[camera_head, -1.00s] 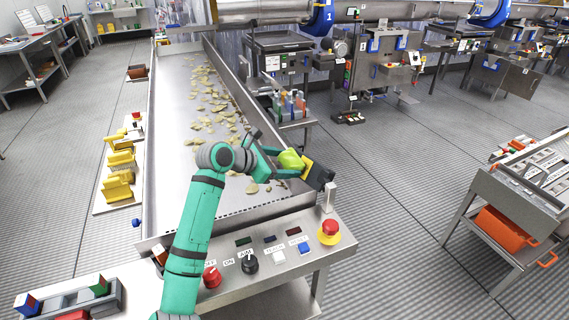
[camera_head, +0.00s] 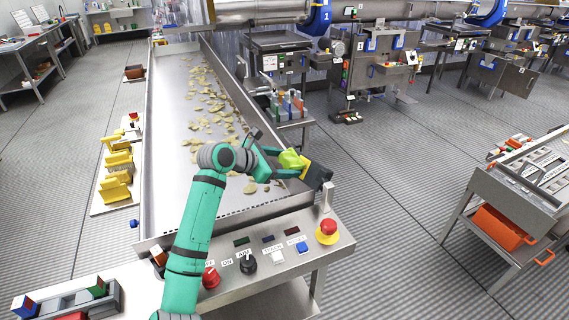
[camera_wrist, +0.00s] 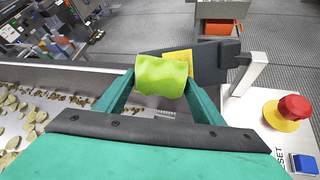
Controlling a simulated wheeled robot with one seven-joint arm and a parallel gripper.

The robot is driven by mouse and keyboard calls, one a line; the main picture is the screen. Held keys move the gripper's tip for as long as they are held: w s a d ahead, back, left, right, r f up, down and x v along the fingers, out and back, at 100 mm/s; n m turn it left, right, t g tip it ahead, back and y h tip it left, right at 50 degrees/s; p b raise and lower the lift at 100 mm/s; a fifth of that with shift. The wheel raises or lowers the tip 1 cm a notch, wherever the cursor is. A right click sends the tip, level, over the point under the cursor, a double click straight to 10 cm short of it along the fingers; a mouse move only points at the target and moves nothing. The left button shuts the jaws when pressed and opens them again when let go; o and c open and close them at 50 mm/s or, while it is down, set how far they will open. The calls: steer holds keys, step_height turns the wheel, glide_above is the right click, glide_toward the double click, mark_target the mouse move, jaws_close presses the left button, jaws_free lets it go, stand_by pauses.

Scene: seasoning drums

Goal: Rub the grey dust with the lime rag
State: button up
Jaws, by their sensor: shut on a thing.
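The lime rag (camera_head: 291,160) is held between the fingers of my gripper (camera_head: 285,163), in front of a black box-like piece (camera_head: 316,176) with a yellow face, on a post at the conveyor's near right corner. In the wrist view the rag (camera_wrist: 161,76) sits crumpled between the green fingertips (camera_wrist: 160,90), overlapping the yellow face (camera_wrist: 179,57) of the dark piece (camera_wrist: 215,62). I cannot tell whether the rag touches that face. Grey dust cannot be made out; the rag hides part of the yellow face.
The conveyor (camera_head: 180,130) carries scattered chips beneath my arm. A control panel (camera_head: 280,255) with a red stop button (camera_head: 328,227) and knobs lies just below the gripper. A rack of bottles (camera_head: 287,104) stands behind. Open floor (camera_head: 400,170) lies to the right.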

mark_target(304, 171)
steer(key=shift+w+d+f, duration=0.1)
steer(key=shift+w+d, duration=0.05)
steer(key=shift+d, duration=0.05)
stand_by(0.3)
steer(key=shift+s+d, duration=0.75)
steer(key=shift+s, duration=0.05)
steer(key=shift+s+d+f, duration=0.1)
steer(key=shift+s+d, duration=0.05)
steer(key=shift+s+d, duration=0.65)
steer(key=shift+s, duration=0.1)
stand_by(0.5)
